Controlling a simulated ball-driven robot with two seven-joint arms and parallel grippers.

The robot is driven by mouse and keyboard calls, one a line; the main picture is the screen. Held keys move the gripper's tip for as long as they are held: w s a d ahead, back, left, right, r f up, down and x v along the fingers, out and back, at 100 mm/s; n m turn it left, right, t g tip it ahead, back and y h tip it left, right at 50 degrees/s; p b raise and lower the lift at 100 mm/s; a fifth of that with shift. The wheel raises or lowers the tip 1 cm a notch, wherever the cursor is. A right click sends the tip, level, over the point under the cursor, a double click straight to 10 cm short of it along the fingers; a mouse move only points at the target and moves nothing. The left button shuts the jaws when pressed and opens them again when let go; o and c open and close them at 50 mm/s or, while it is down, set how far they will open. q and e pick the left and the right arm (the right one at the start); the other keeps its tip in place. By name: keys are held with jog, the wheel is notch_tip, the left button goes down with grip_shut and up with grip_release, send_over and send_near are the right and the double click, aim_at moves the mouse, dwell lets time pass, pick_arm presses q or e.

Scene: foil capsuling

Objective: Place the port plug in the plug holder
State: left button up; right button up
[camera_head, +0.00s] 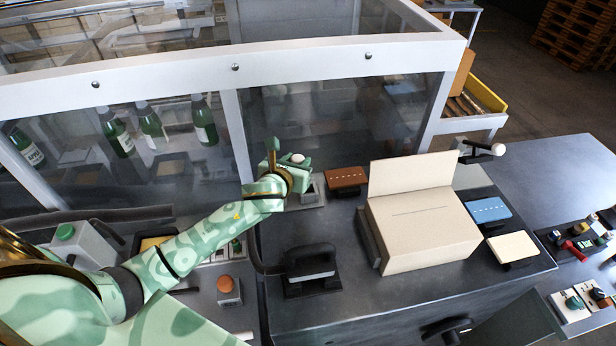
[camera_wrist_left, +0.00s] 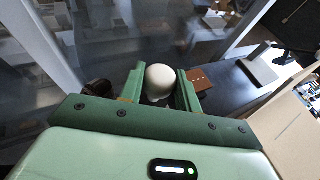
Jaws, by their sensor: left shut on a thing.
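My left gripper (camera_head: 286,165) is shut on the port plug, beside the glazed guard. The plug's pale rounded top (camera_head: 298,158) shows at the fingers. In the left wrist view the plug (camera_wrist_left: 160,80) is a white, domed knob between the two green fingers of the left gripper (camera_wrist_left: 160,92). A small grey block on a plate (camera_head: 316,190), perhaps the plug holder, stands just below and right of the gripper. The gripper partly hides it, and I cannot tell whether the plug touches it. My right gripper is not in view.
A dark handled device (camera_head: 310,268) stands nearer me. Green bottles (camera_head: 204,120) stand behind the guard (camera_head: 340,115). An orange-topped button box (camera_head: 228,288) is beside my left arm.

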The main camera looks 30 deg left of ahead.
pick_arm(q)
jog(key=w+f, duration=0.1)
jog(key=f, duration=0.1)
jog(key=w+d+f+b, duration=0.1)
jog(key=f, duration=0.2)
jog(key=w+f, duration=0.1)
jog(key=f, duration=0.1)
jog(key=shift+w+d+f+b, duration=0.15)
jog(key=shift+d+f+b, duration=0.15)
jog(key=shift+f, duration=0.1)
jog(key=shift+a, duration=0.1)
jog(key=o, duration=0.6)
jog(key=shift+f, duration=0.15)
jog(key=o, duration=0.4)
